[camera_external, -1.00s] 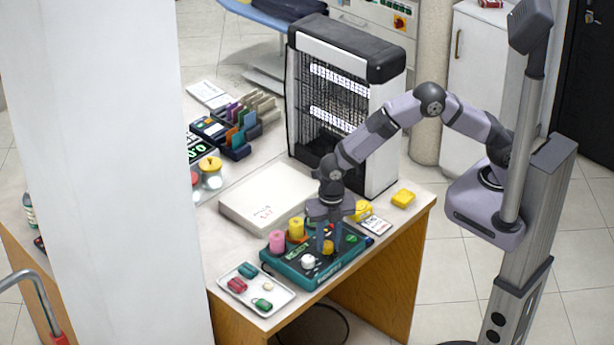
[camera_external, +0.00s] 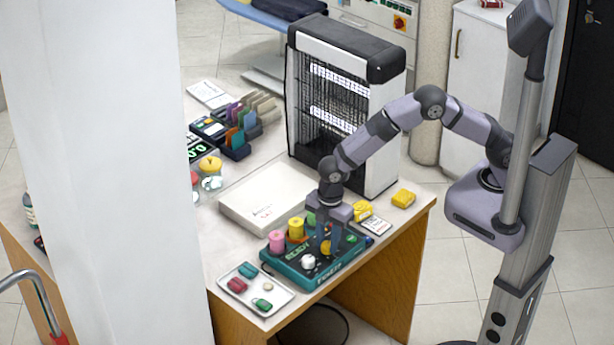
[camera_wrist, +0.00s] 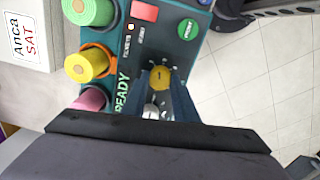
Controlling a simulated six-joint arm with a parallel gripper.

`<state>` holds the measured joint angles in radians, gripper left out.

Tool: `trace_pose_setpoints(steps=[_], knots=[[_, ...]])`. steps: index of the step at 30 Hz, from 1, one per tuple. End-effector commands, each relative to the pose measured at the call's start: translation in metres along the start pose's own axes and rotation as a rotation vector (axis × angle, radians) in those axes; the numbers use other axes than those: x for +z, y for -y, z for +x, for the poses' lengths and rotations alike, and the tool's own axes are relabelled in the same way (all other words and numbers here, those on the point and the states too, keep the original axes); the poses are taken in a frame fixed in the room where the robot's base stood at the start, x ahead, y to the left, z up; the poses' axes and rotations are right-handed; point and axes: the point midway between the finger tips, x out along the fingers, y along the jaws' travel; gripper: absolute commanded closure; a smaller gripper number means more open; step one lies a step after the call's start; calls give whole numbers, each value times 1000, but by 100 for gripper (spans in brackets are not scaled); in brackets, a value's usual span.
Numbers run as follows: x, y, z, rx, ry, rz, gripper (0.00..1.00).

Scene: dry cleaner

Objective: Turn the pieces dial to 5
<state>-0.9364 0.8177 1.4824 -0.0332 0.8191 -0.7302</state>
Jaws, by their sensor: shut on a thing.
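The teal marking machine (camera_external: 300,277) stands near the front edge of the table. My gripper (camera_external: 325,248) points straight down over it. In the wrist view my gripper (camera_wrist: 160,85) is shut on a yellow dial (camera_wrist: 160,77), one finger on each side. The dial has a dark mark on its top; its numbers are too small to read. The yellow dial also shows in the external view (camera_external: 326,248), partly behind the fingers. A white knob (camera_external: 308,262) sits beside it, and it is partly hidden in the wrist view (camera_wrist: 151,111).
Pink (camera_external: 277,241), yellow (camera_external: 296,229) and green (camera_wrist: 92,10) spools stand along the machine's back. A round green button (camera_wrist: 187,29) is near the dial. A tray (camera_external: 277,299) with small coloured items lies left. A white box (camera_external: 262,197) lies behind.

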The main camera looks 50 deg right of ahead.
Motion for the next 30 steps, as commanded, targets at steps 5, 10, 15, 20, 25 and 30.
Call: trace_pose_setpoints(steps=[5, 10, 15, 20, 25, 30], knots=[[0, -1, 0, 2, 6, 165, 96], [0, -1, 0, 2, 11, 327, 96], [0, -2, -1, 2, 16, 489, 96], [-1, -2, -1, 2, 21, 640, 96], [-1, -2, -1, 2, 25, 802, 96], [0, -3, -1, 2, 31, 964, 96]])
